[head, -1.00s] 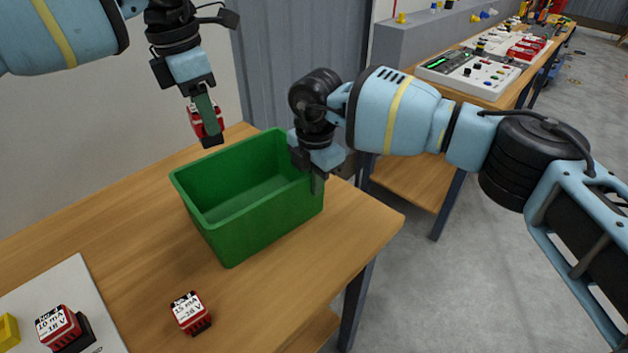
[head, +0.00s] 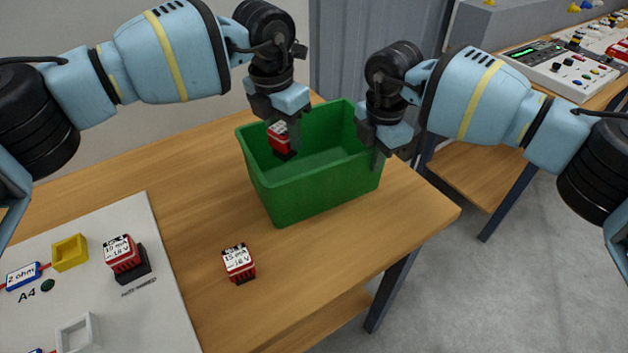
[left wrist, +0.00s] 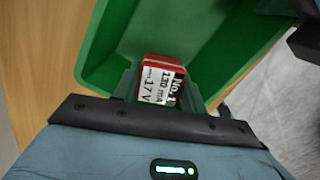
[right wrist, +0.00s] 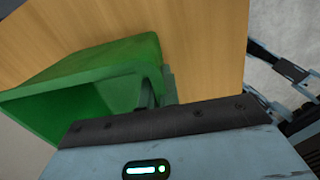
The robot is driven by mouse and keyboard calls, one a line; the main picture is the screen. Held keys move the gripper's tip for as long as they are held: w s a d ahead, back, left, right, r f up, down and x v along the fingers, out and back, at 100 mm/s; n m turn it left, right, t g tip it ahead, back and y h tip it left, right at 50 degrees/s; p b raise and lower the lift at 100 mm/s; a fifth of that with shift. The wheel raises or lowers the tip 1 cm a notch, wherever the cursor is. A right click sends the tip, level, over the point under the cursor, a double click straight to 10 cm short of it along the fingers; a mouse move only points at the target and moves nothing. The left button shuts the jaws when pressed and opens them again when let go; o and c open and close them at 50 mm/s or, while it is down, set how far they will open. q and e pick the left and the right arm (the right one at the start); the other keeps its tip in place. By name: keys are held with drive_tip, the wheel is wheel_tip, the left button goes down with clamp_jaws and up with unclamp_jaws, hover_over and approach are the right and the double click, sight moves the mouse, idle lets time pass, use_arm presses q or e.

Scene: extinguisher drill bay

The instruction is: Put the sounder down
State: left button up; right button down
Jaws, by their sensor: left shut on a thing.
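The sounder is a small red block (head: 279,139) with a white label and black base. My left gripper (head: 287,140) is shut on it and holds it within the opening of the green bin (head: 318,198), near the left wall. In the left wrist view the sounder (left wrist: 158,80) shows its printed label between the fingers; whether it touches the bin floor is hidden. My right gripper (head: 381,150) is at the bin's right rim. In the right wrist view its fingers (right wrist: 157,90) sit either side of the bin wall, shut on it.
Another red block (head: 238,262) stands on the wooden table in front of the bin. A white board (head: 160,290) at the left carries a similar red block (head: 121,253) on a black base, and a yellow square holder (head: 70,252). A bench with a control panel (head: 562,66) stands behind right.

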use_arm(q)
drive_tip(key=shift+f, duration=5.2)
drive_tip(key=shift+f, duration=0.1)
drive_tip(key=o, duration=1)
drive_tip(key=r, duration=0.8)
drive_tip(key=s+r, duration=0.1)
drive_tip(key=r, duration=0.3)
drive_tip(key=shift+s+a, duration=0.1)
drive_tip(key=shift+a, duration=0.3)
use_arm(e)
drive_tip(key=c, duration=1.6)
unclamp_jaws()
